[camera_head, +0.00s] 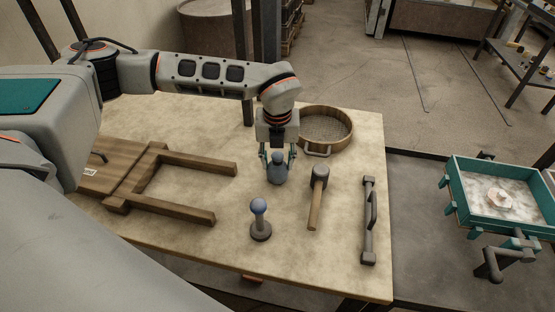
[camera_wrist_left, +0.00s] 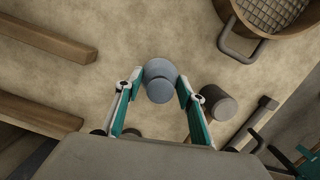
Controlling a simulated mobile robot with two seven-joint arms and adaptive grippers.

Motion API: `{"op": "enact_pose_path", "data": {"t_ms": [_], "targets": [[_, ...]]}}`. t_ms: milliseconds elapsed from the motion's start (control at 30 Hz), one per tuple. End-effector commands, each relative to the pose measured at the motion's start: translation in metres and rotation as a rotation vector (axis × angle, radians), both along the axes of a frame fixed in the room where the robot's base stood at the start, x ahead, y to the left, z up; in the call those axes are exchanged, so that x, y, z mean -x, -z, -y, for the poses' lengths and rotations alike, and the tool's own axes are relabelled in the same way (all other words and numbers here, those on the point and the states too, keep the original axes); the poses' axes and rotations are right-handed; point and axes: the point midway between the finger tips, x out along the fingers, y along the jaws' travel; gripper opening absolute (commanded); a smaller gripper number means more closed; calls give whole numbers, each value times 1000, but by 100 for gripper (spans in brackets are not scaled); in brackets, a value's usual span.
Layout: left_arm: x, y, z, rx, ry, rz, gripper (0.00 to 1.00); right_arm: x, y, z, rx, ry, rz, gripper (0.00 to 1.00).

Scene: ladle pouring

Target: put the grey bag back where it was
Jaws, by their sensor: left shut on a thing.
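The grey bag (camera_head: 278,175) is a small blue-grey, rounded thing with a narrower top, near the middle of the table. My left gripper (camera_head: 277,160) points down over it and is shut on it, with a finger on either side. The bag is upright. I cannot tell whether its base touches the table or hangs just above it. In the left wrist view the bag (camera_wrist_left: 160,84) shows from above, between the two teal fingertips (camera_wrist_left: 160,90). My right gripper is not in view.
On the table (camera_head: 300,268) a mallet (camera_head: 319,180) lies close right of the bag, a sieve (camera_head: 339,143) behind it, a blue-knobbed tool (camera_head: 260,226) in front. A grey bar handle (camera_head: 369,235) lies further right, a wooden frame (camera_head: 180,204) left. A teal box (camera_head: 458,188) stands beyond the right edge.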

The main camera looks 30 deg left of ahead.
Motion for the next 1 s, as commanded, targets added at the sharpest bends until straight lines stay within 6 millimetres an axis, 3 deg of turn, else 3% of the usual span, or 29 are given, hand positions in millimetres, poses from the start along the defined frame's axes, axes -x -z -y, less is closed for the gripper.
{"op": "enact_pose_path", "data": {"t_ms": [33,100,567,1000], "targets": [[0,2,0,0,0,-1,41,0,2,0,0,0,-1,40],[0,1,0,0,0,-1,56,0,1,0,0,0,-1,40],[0,-8,0,1,-1,1,56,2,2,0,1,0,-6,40],[9,-90,5,0,0,2,56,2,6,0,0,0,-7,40]]}}
